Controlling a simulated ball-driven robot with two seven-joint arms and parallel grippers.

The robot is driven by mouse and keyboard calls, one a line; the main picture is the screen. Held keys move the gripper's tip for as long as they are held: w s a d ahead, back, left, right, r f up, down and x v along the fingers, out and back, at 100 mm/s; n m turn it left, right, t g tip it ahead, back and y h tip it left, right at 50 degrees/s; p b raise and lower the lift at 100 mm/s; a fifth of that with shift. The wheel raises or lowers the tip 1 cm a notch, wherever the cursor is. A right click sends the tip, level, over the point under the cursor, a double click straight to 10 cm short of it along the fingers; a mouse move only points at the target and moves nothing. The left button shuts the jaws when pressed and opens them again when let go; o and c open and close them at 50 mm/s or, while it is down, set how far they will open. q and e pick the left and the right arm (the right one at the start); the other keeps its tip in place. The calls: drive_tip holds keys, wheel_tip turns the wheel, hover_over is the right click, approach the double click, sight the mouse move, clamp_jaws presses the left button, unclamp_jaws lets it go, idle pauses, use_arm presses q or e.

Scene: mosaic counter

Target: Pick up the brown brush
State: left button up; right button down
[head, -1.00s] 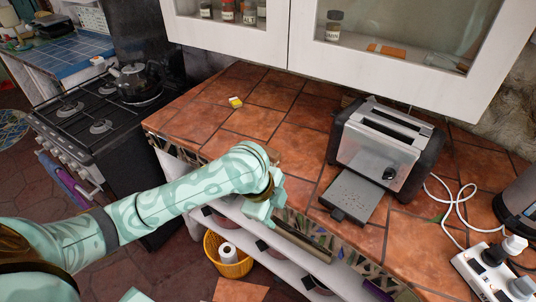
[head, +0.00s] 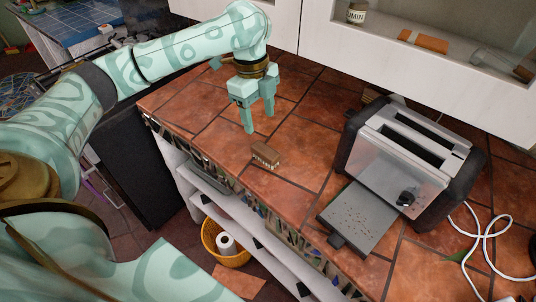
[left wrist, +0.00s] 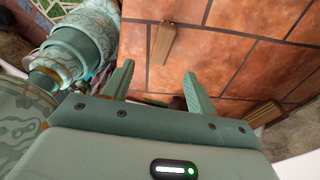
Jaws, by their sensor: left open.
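The brown brush (head: 265,154) lies on the tiled counter, near its front edge, with pale bristles along its side. My left gripper (head: 259,119) is open and empty, above the counter and behind the brush in the head view. In the left wrist view, a narrow brown piece that looks like the brush (left wrist: 163,43) lies on the tiles beyond the open fingertips (left wrist: 159,69). It is apart from both fingers. My right gripper is not in view.
A toaster (head: 405,160) with its grey tray (head: 358,217) pulled out stands right of the brush. White cables (head: 483,235) lie at the right. Cabinets (head: 400,60) hang above the counter's back. Tiles around the brush are clear.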

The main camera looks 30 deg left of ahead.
use_arm(q)
drive_tip(key=b, duration=0.2)
hover_over(265, 149)
drive_tip(key=f, duration=0.6)
drive_tip(key=shift+w+a+f, duration=0.1)
drive_tip(key=shift+w+a, duration=0.1)
drive_tip(key=shift+a, duration=0.15)
drive_tip(key=shift+s+d+f, duration=0.1)
drive_tip(key=shift+s+f, duration=0.05)
drive_tip(key=shift+f, duration=0.15)
drive_tip(key=f+b, duration=0.2)
drive_tip(key=f, duration=0.1)
drive_tip(key=f+b, duration=0.2)
drive_tip(key=shift+d+f, duration=0.1)
drive_tip(key=shift+d, duration=0.15)
drive_tip(key=shift+r, duration=0.2)
drive_tip(key=shift+c, duration=0.3)
drive_tip(key=c, duration=1)
drive_tip(key=shift+r, duration=0.1)
